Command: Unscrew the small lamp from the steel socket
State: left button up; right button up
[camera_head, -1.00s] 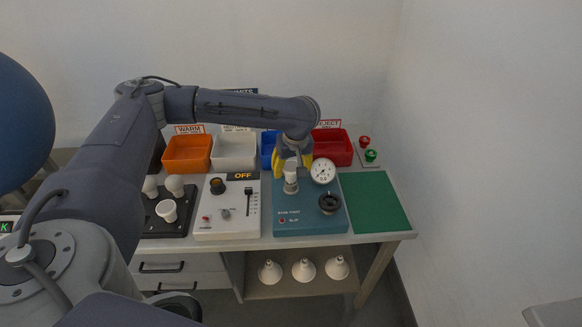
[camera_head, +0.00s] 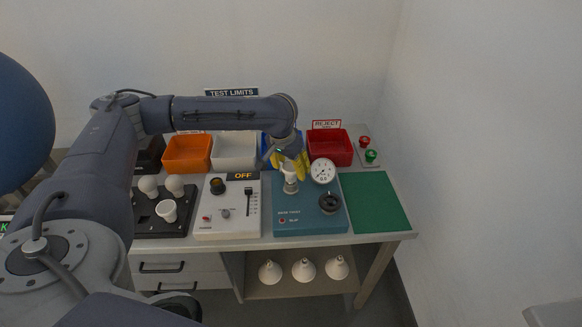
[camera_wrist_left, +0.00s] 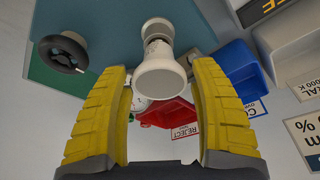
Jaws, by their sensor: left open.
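The small white lamp (camera_head: 289,170) stands upright in the steel socket (camera_head: 290,187) on the teal test box (camera_head: 310,221). In the left wrist view the lamp's pale round face (camera_wrist_left: 161,78) points toward me, with the socket (camera_wrist_left: 157,28) beyond it. My left gripper (camera_wrist_left: 160,78) has yellow ribbed fingers. They are open, one on each side of the lamp's face, with a visible gap on both sides. In the head view the left gripper (camera_head: 290,160) is tilted at the lamp, just behind and above it. My right gripper is in neither view.
A dial gauge (camera_head: 322,171) and a black knob (camera_head: 329,203) sit close right of the socket. Behind are red (camera_head: 330,150), blue, white (camera_head: 234,152) and orange (camera_head: 187,155) bins. A green mat (camera_head: 375,203) at right is clear. Larger bulbs (camera_head: 166,210) stand at left.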

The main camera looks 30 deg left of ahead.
pick_arm(q)
jog(key=m, duration=0.3)
jog(key=m+h, duration=0.1)
jog(key=m, duration=0.3)
jog(key=shift+g+h, duration=0.3)
jog(key=shift+g, duration=0.1)
jog(key=c, duration=1)
jog(key=n+y, duration=0.1)
jog(key=n, duration=0.4)
jog(key=shift+t, duration=0.4)
jog(key=n+y, duration=0.1)
jog(key=n, duration=0.5)
jog(key=shift+y, duration=0.4)
jog(key=n+g+y, duration=0.1)
jog(key=n, duration=0.5)
jog(key=shift+r, duration=0.1)
jog(key=n+g+y, duration=0.1)
jog(key=n, duration=0.4)
jog(key=shift+n, duration=0.4)
